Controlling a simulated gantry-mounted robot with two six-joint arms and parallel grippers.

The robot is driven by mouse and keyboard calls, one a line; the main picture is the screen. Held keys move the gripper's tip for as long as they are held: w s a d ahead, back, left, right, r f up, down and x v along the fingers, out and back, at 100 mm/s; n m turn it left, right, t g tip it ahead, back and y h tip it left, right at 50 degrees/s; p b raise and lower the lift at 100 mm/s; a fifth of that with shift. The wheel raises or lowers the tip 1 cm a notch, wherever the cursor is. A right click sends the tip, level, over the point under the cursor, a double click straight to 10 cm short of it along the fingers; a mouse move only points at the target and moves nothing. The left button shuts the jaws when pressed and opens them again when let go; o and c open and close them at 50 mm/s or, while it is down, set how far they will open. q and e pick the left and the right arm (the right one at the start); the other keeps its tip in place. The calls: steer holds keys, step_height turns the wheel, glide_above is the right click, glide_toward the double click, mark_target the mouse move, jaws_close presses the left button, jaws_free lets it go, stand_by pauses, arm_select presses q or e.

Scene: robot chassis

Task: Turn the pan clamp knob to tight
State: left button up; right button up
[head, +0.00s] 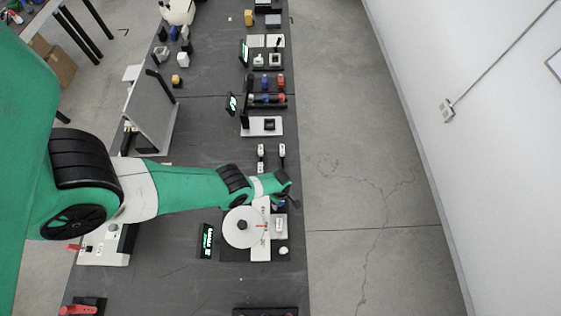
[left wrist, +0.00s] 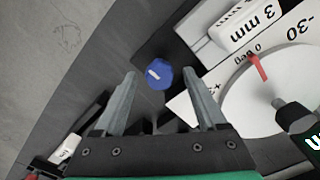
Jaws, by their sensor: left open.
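A blue knob (left wrist: 157,77) with a white mark on its top shows in the left wrist view. It sits on a dark plate beside a white dial assembly; whether it is the pan clamp knob I cannot read. My left gripper (left wrist: 160,74) is open, with one finger on each side of the knob in the picture; contact is not visible. In the head view my left gripper (head: 291,197) is at the upper right of the round white dial (head: 240,228), and the knob is mostly hidden there. The dial has a red pointer (left wrist: 259,69) near 0. My right gripper is not in view.
A white block marked 3 mm (left wrist: 246,24) lies beside the dial. A small black display (head: 206,241) with green text stands left of the dial. A white knob (head: 283,250) is below right of it. Several other fixtures line the dark bench; the floor to its right is clear.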

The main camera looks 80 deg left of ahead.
arm_select(q)
jaws_close()
stand_by(0.4)
